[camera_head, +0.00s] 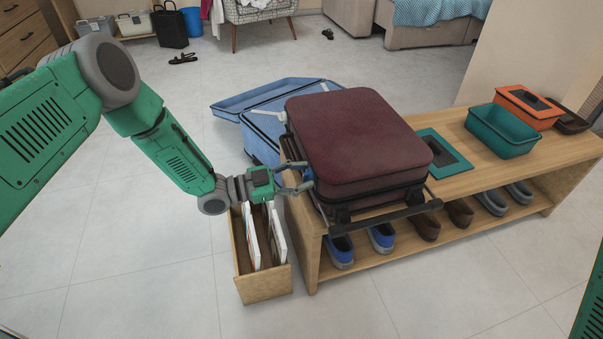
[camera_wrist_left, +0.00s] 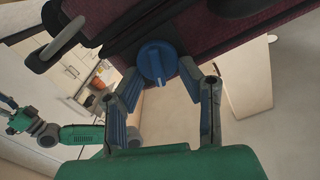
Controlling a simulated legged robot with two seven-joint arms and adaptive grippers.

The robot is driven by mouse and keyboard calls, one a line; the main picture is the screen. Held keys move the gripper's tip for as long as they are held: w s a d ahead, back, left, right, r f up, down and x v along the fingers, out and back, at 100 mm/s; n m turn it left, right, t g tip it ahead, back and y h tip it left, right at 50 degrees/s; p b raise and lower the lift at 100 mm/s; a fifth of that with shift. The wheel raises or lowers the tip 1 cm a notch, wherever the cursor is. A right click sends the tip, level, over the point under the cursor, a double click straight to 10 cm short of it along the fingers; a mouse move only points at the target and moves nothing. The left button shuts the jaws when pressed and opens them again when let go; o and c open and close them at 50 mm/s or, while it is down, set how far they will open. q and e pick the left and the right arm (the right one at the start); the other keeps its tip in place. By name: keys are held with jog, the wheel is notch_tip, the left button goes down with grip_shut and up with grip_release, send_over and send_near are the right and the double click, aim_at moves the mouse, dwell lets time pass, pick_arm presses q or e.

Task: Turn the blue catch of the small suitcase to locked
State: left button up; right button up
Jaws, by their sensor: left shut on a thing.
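The small suitcase (camera_head: 350,135) is dark red and lies flat, closed, on the left end of a wooden bench. Its blue catch (camera_wrist_left: 157,62) is a round knob with a raised grip bar, on the suitcase side facing my left gripper. In the head view the catch is mostly hidden. My left gripper (camera_head: 306,177) has its two fingers on either side of the catch and is shut on it; this also shows in the left wrist view (camera_wrist_left: 161,77). I cannot tell the catch's lock setting. My right gripper (camera_wrist_left: 12,112) is small at that view's left edge, its fingers unclear.
A wooden box (camera_head: 264,286) stands under my left gripper. A light-blue suitcase (camera_head: 262,134) is behind.

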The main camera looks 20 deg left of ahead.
pick_arm(q)
jog(key=m, duration=0.3)
jog(key=shift+d+m+p, duration=0.2)
jog(key=shift+m+p, duration=0.2)
jog(key=m, duration=0.2)
jog(key=m+p, duration=0.1)
jog(key=shift+s+d+f+m, duration=0.1)
jog(key=shift+s+m, duration=0.1)
jog(key=shift+m, duration=0.2)
jog(key=m, duration=0.2)
jog(key=m+p, duration=0.1)
jog(key=m, duration=0.1)
jog(key=shift+s+d+f, duration=0.1)
jog(key=shift+s+f, duration=0.05)
jog(key=shift+f, duration=0.15)
jog(key=shift+f+m, duration=0.2)
jog(key=shift+m, duration=1)
jog(key=shift+s+f, duration=0.1)
jog(key=o, duration=1.1)
